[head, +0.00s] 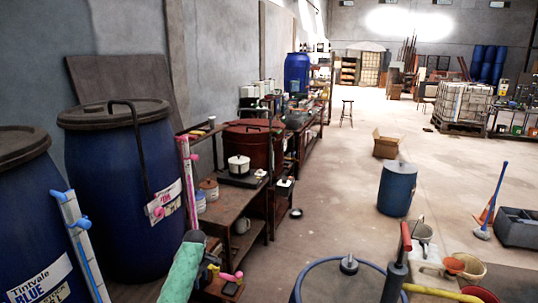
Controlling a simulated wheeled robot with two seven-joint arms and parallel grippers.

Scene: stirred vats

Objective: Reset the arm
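My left arm, in a pale green sleeve, rises at the bottom of the head view, left of centre. Its dark end, my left gripper (202,246), is small and foreshortened in front of the low workbench. I cannot make out a gap between its fingers or anything held. My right gripper is not in view. A blue vat (110,190) with a dark lid and a bent dark rod stands left of the gripper. Another blue vat (28,225), labelled BLUE, is cut off at the left edge.
A wooden workbench (225,205) with a white pot stands just beyond my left gripper. Blue and pink handled strips stand by the vats. A blue drum (397,188) stands on the open floor, and a drum top (335,283) and several buckets are at bottom right.

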